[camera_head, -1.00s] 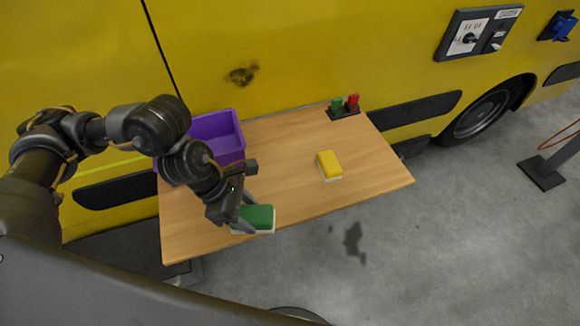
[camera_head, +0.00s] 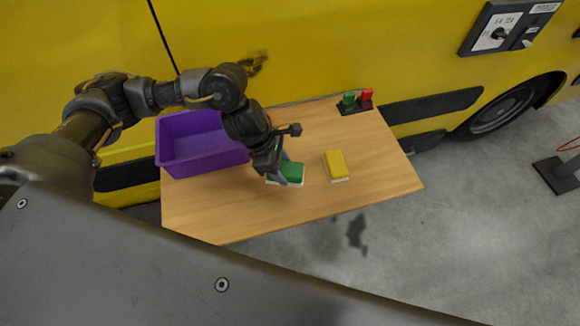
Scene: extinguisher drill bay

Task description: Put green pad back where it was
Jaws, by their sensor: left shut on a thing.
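The green pad (camera_head: 291,173), with a pale underside, is over the middle of the wooden table (camera_head: 215,213), left of the yellow pad. My left gripper (camera_head: 279,176) is shut on the green pad at its left part. The fingers hide part of it, and I cannot tell whether the pad touches the table. The yellow pad (camera_head: 335,165) lies on the table a little to the right, apart from the green one. My right gripper is not in view.
A purple bin (camera_head: 205,160) stands at the table's left end, behind my left forearm. A small holder with a green switch (camera_head: 348,101) and a red switch (camera_head: 366,97) stands at the back right. A yellow vehicle (camera_head: 330,40) closes off the back. The table's front left and right are clear.

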